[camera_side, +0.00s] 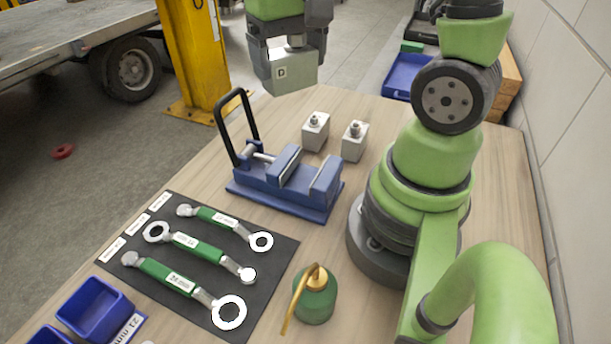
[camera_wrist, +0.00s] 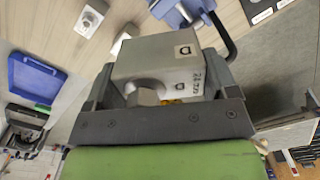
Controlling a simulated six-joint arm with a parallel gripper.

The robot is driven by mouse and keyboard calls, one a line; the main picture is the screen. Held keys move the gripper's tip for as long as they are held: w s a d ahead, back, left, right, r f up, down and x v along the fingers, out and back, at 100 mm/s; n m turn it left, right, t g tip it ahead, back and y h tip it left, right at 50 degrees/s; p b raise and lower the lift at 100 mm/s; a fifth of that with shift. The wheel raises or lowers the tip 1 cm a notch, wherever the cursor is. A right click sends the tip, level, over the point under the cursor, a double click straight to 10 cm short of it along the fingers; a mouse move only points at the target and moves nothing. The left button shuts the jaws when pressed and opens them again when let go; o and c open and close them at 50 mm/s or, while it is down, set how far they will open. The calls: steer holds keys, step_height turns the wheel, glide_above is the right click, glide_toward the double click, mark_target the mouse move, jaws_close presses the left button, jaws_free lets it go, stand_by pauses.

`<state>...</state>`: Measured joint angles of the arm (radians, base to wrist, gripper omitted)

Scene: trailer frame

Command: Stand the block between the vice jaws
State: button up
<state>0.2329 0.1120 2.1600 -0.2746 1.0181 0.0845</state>
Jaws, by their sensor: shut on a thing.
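A grey metal block (camera_side: 290,74) marked "D" is held high above the back of the workbench. My gripper (camera_side: 287,50) is shut on it. In the wrist view, the block (camera_wrist: 158,55) sits between the fingers of my gripper (camera_wrist: 158,82), with a round recess facing the camera. The blue vice (camera_side: 275,190) stands on the bench, below and in front of the held block. Its jaws are apart with an empty gap, and its black handle stands up at the left. Part of the vice (camera_wrist: 180,10) shows at the top of the wrist view.
Two grey blocks with knobs (camera_side: 315,132) (camera_side: 354,143) stand behind the vice. A black mat (camera_side: 205,290) with three green-handled wrenches lies in front, beside a green oil can (camera_side: 316,298). Blue bins (camera_side: 95,310) sit at the front left. A yellow post (camera_side: 195,60) rises beyond the bench.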

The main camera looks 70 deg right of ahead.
steer(key=shift+s+a+f+n, duration=0.45)
steer(key=shift+f+n, duration=0.7)
steer(key=shift+f, duration=1.45)
steer(key=shift+s+a+f+n, duration=0.3)
steer(key=shift+s+f+n, duration=0.6)
steer(key=shift+f, duration=1.75)
steer(key=shift+s+a+f+n, duration=0.35)
steer(key=shift+f+n, duration=1)
steer(key=shift+f, duration=1.25)
steer(key=o, duration=1.2)
steer(key=shift+f, duration=0.15)
step_height(320, 180, up, 12)
step_height(320, 180, up, 7)
steer(key=m+t, duration=0.2)
steer(key=t, duration=0.1)
glide_above(305, 178)
steer(key=a, duration=0.2)
steer(key=s+a+r+t, duration=0.1)
steer(key=r, duration=0.1)
steer(key=s+a+r+m+t+y, duration=0.2)
steer(key=s+r+t, duration=0.1)
steer(key=shift+a+r, duration=0.3)
steer(key=shift+a, duration=0.05)
